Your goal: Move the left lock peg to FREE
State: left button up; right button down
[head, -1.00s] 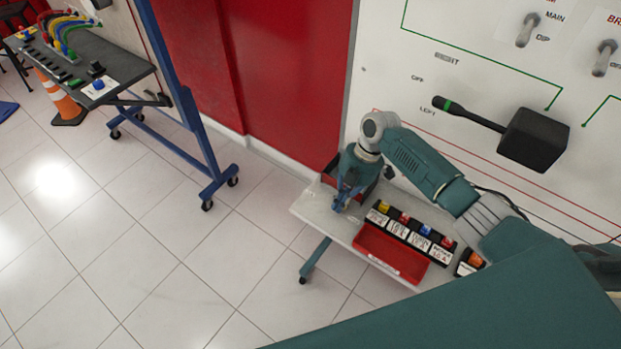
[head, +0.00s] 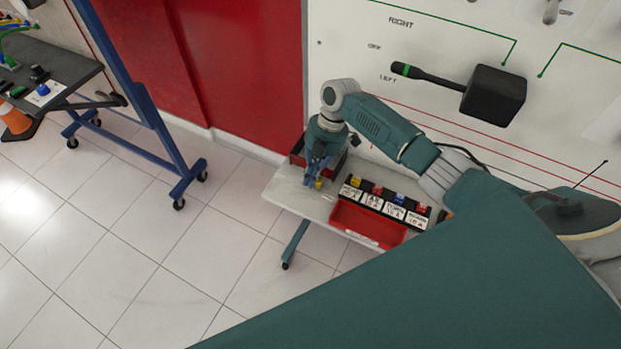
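I cannot make out a lock peg or a FREE mark in the head view. My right gripper (head: 316,180) points down over the left part of a small white table (head: 287,192). Its blue fingers are small and partly hidden, so I cannot tell whether they are open or shut. A small yellow object (head: 319,184) shows right at the fingertips; whether it is held or stands on the table is unclear. My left gripper is not in view.
The table carries a red tray (head: 366,224), a labelled block row (head: 386,201) and a dark red box (head: 297,151) behind my gripper. A white wall panel has a black lever switch (head: 493,94). A blue-framed bench (head: 160,120) stands left; floor between is clear.

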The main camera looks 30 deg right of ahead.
jog(key=shift+a, duration=0.1)
jog(key=a+p, duration=0.1)
jog(key=s+a+p, duration=0.1)
jog(key=a, duration=0.1)
jog(key=shift+a+r, duration=0.2)
jog(key=shift+w+r+b, duration=0.15)
jog(key=shift+r+b, duration=0.2)
jog(key=b+v, duration=0.1)
jog(key=v, duration=0.8)
jog(key=shift+b, duration=0.35)
jog(key=shift+f, duration=0.1)
